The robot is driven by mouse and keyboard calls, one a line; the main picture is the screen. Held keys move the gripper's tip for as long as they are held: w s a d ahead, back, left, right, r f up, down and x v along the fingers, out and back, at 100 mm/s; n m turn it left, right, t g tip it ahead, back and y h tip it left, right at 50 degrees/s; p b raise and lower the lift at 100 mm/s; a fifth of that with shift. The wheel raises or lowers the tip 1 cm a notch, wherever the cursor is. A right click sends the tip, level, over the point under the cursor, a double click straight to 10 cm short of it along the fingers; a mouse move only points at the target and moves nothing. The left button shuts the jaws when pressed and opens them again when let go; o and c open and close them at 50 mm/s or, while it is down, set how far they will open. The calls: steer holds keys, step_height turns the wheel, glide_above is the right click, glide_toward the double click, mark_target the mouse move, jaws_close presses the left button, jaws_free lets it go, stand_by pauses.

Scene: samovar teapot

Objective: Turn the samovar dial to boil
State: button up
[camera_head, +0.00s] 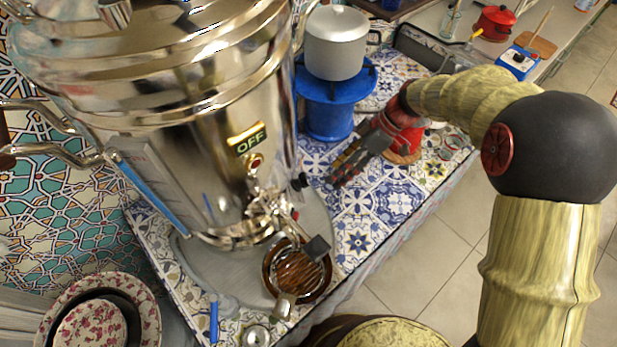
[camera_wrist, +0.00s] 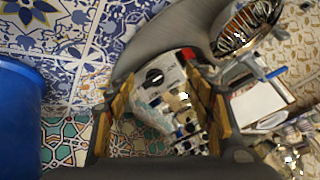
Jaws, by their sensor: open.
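The large shiny samovar (camera_head: 190,165) stands on the tiled counter at the left in the head view. A sign on its front reads OFF (camera_head: 247,140), with a red round part (camera_head: 255,162) below it. A small black knob (camera_head: 300,182) sticks out at its lower right side. In the wrist view a black dial (camera_wrist: 153,76) on a pale panel shows between my fingertips, apart from them; its marks are too small to read. My gripper (camera_head: 345,165) is open and empty, right of the samovar, over the tiles.
A blue burner (camera_head: 328,112) carrying a grey pot (camera_head: 335,42) stands behind my gripper. A floral bowl (camera_head: 100,325) is at the lower left. The tiles (camera_head: 385,205) near my gripper are clear.

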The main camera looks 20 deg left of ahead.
mark_target(306, 178)
steer(key=shift+s+a+f+n+g+y+b, duration=0.1)
steer(key=shift+s+a+f+n+y+b, duration=0.2)
steer(key=shift+a+f+n, duration=0.85)
steer(key=shift+s+a+f+n+g+y+b, duration=0.1)
steer(key=shift+s+a+f+n+b, duration=0.35)
steer(key=shift+a+n, duration=0.75)
steer(key=shift+s+a+f+n+g+y+b, duration=0.15)
steer(key=shift+a+f+n+b, duration=0.3)
steer(key=shift+a+f+n, duration=0.8)
steer(key=shift+a+r+m, duration=0.35)
steer(key=shift+m, duration=0.15)
steer(key=shift+c, duration=0.3)
steer(key=c, duration=1.1)
